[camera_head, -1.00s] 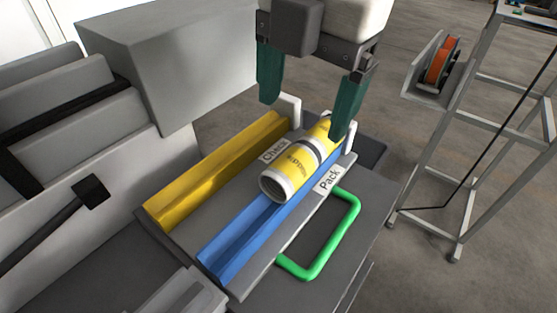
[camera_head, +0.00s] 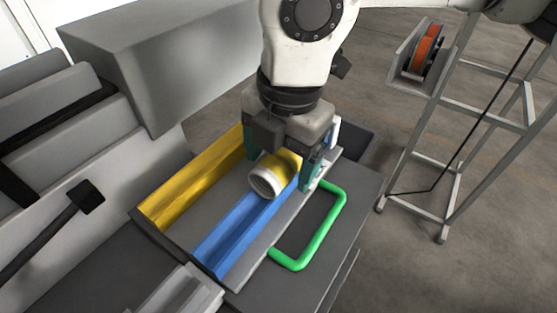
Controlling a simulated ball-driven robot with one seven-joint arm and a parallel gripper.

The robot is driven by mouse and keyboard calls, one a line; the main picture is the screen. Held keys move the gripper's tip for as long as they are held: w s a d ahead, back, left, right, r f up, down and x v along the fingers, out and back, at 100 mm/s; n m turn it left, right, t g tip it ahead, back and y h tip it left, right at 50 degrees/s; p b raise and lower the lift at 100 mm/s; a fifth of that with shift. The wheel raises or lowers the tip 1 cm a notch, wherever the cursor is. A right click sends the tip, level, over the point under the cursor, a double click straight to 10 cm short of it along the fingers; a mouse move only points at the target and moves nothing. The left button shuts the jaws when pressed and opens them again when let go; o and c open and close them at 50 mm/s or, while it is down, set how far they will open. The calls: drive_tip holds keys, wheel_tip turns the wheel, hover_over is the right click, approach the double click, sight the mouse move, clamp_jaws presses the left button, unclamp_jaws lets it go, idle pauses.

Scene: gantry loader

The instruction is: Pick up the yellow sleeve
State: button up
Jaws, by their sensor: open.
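The yellow sleeve (camera_head: 269,175) has a white end rim and lies lengthwise at the far part of the blue channel (camera_head: 236,229). My gripper (camera_head: 280,172) is down over it with green fingers, one on each side. The right finger stands close beside the sleeve; the left finger is partly hidden. The gripper is open, and its body hides the sleeve's far part. I cannot tell whether the fingers touch the sleeve.
A yellow channel (camera_head: 186,190) runs parallel on the left. A green handle loop (camera_head: 327,232) lies at the right of the tray. A large grey box (camera_head: 160,65) stands behind left. A metal frame (camera_head: 447,165) with an orange reel (camera_head: 424,52) stands at right.

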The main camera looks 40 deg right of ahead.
drive_tip(key=c, duration=1.4)
drive_tip(key=shift+r, duration=0.1)
